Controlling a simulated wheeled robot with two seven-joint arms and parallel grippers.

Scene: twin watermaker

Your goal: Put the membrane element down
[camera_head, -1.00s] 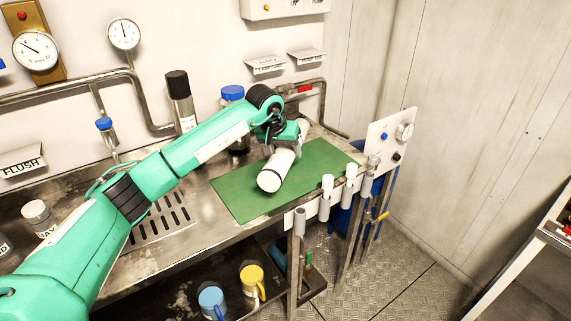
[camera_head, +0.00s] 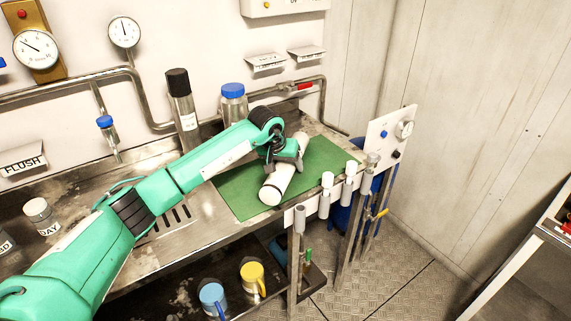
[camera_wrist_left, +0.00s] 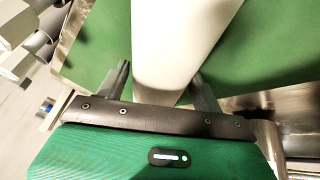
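The membrane element (camera_head: 273,187) is a white cylinder with a dark ring near its front end. In the head view it lies along the green mat (camera_head: 238,197), and it appears to rest on it. My left gripper (camera_head: 283,165) is over its middle. The gripper hides part of the element. My right gripper is not in view.
A blue-capped jar (camera_head: 233,98) and a tall black-capped bottle (camera_head: 181,98) stand behind the arm. Upright tube holders (camera_head: 325,195) line the bench's front edge. Blue (camera_head: 212,297) and yellow (camera_head: 252,277) mugs stand on the lower shelf. The mat's right part is clear.

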